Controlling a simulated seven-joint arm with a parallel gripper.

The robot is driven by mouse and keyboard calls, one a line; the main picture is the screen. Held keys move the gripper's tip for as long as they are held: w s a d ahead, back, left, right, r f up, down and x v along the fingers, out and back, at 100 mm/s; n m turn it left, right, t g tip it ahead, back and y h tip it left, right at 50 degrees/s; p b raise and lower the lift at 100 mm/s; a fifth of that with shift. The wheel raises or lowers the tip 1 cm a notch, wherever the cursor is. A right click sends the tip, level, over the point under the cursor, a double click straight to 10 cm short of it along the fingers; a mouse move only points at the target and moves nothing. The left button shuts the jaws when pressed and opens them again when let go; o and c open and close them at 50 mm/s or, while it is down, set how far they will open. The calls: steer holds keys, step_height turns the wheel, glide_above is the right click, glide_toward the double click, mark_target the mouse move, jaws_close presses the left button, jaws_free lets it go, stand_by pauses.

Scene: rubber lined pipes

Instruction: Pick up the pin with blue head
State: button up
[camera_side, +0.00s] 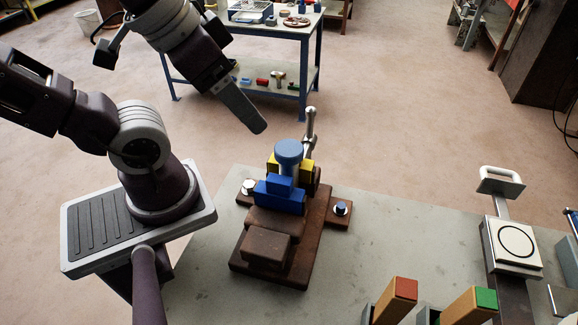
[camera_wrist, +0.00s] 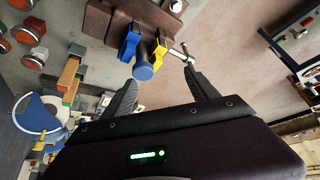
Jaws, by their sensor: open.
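The pin with blue head (camera_side: 288,152) stands upright in the vise (camera_side: 268,249), between a blue jaw block (camera_side: 281,194) and a yellow jaw block (camera_side: 306,168). The round blue head also shows in the wrist view (camera_wrist: 143,71). My gripper (camera_side: 262,128) is above and behind the vise, to the upper left of the pin, and touches nothing. In the wrist view its two fingers (camera_wrist: 160,82) are spread apart and empty, with the blue head near the left finger. The lower shaft of the pin is hidden by the jaw blocks.
The vise's metal handle (camera_side: 311,125) rises close behind the pin. The vise is on a grey table (camera_side: 400,235). Blocks with red (camera_side: 404,289) and green (camera_side: 485,299) tops stand at the front, and a white-handled device (camera_side: 512,246) is at right.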

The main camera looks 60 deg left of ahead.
steer(key=g, duration=0.5)
glide_above(289, 148)
steer(key=shift+s+a+r, duration=0.15)
steer(key=shift+s+a, duration=0.05)
steer(key=shift+a, duration=0.15)
steer(key=shift+w+d+f+g, duration=0.1)
steer(key=shift+f+g, duration=0.2)
steer(key=f, duration=0.6)
steer(key=shift+w+d+f, duration=0.15)
steer(key=shift+d+f, duration=0.05)
steer(key=shift+f, duration=0.1)
jaws_close()
